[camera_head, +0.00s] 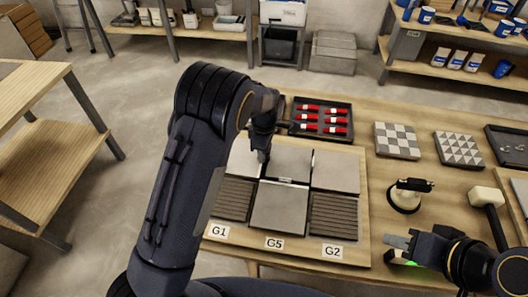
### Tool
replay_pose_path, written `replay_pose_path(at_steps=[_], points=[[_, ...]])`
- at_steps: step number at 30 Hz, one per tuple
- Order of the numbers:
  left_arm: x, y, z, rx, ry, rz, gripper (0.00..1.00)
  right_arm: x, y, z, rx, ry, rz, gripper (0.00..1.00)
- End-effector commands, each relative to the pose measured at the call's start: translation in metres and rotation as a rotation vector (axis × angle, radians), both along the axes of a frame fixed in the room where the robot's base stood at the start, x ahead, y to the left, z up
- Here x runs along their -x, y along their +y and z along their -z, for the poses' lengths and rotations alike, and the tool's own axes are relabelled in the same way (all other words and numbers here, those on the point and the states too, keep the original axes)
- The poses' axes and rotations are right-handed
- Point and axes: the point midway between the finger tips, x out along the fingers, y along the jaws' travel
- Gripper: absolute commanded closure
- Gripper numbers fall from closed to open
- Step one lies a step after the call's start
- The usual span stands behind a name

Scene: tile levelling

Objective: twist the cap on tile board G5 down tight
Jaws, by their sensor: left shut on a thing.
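Tile board G5 (279,209) is the middle one of three boards lying side by side, with its white label (274,243) in front. A light tile lies at its front and a grey tile (288,162) behind. A small pale strip shows at the seam between them. My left gripper (263,157) points down at the left edge of G5's rear tile, beside board G1. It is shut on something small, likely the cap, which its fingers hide. My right gripper (398,242) is low at the right, beyond board G2; its finger gap is not clear.
Boards G1 (233,199) and G2 (334,215) flank G5. A black tray (346,106) with several red pieces stands behind. A black suction-cup tool (405,197), a mallet (487,196) and patterned tile samples (397,141) lie to the right. My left arm covers the left side.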

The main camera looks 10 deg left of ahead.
Motion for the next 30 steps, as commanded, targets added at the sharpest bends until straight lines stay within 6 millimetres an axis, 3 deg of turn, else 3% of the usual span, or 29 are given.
replay_pose_path(at_steps=[30], points=[[-0.001,0.0,-0.001,0.001,-0.006,0.965,0.95,0.0,0.0,0.028,0.0,0.0,0.0,0.64]])
